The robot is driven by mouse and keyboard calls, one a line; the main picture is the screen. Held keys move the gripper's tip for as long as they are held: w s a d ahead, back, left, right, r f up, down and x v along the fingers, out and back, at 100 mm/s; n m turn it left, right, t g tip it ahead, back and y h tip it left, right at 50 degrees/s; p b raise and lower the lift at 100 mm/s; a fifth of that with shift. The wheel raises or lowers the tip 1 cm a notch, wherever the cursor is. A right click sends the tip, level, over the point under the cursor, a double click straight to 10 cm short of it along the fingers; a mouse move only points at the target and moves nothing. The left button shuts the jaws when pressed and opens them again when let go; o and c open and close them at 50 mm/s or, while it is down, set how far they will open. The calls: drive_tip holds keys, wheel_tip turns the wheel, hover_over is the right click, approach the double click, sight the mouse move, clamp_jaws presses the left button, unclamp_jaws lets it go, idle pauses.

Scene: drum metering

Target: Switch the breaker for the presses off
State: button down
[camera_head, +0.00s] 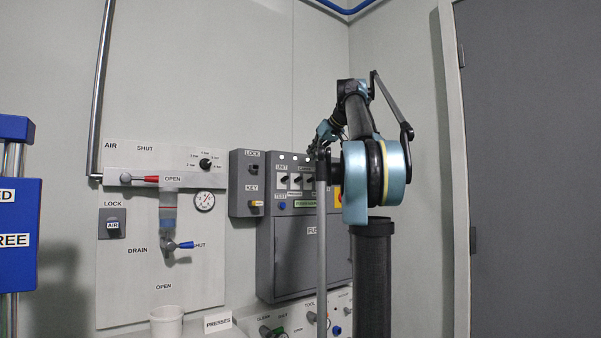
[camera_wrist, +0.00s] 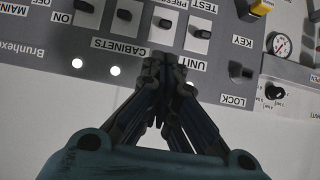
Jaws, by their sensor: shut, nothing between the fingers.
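The breaker panel (camera_head: 263,225) is a grey box on the wall with a row of small dark switches, and the wrist view shows it upside down. The switch for the presses (camera_wrist: 163,24) is the second from the UNIT end, with the PRESSES label (camera_wrist: 173,3) beside it. It also shows in the head view (camera_head: 296,181). My gripper (camera_wrist: 160,62) is shut and empty, with its fingertips just above this switch on the panel, between the UNIT and CABINETS labels. Whether they touch the panel, I cannot tell. In the head view my gripper (camera_head: 318,150) is partly hidden by my arm.
The UNIT switch (camera_wrist: 201,30) and CABINETS switch (camera_wrist: 125,15) sit close on either side. A LOCK/KEY box (camera_head: 245,183) and an air board with a gauge (camera_head: 204,201) are left of the panel. A lower panel (camera_head: 290,320) carries knobs.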

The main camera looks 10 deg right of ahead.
sight(298, 179)
drive_tip(key=shift+f, duration=0.1)
drive_tip(key=x, duration=1)
idle(0.3)
